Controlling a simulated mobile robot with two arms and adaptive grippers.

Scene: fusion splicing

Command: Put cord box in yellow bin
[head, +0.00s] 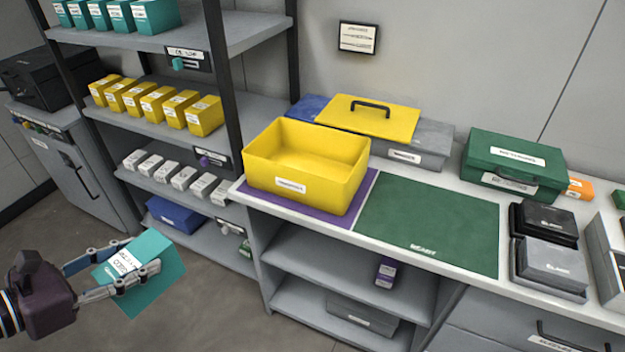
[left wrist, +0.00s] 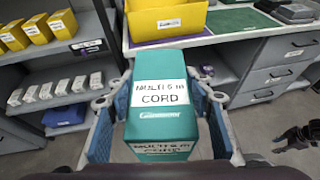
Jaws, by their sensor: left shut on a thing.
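The cord box (head: 160,273) is teal with a white label. In the left wrist view the cord box (left wrist: 163,118) shows the word "CORD" on its label. My left gripper (head: 125,273) is shut on it, with a finger on each side, and holds it in the air in front of the shelf rack. The yellow bin (head: 300,192) is open and looks empty inside. It stands on a purple mat at the left end of the counter, and also shows in the left wrist view (left wrist: 168,22). The held box is to the left of the bin and lower.
The yellow lid (head: 368,119) with a black handle lies behind the bin on a grey case (head: 425,140). A green mat (head: 430,222) right of the bin is bare. A green case (head: 515,163) and black boxes (head: 545,225) stand further right. Shelves (head: 200,135) hold yellow, white and teal boxes.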

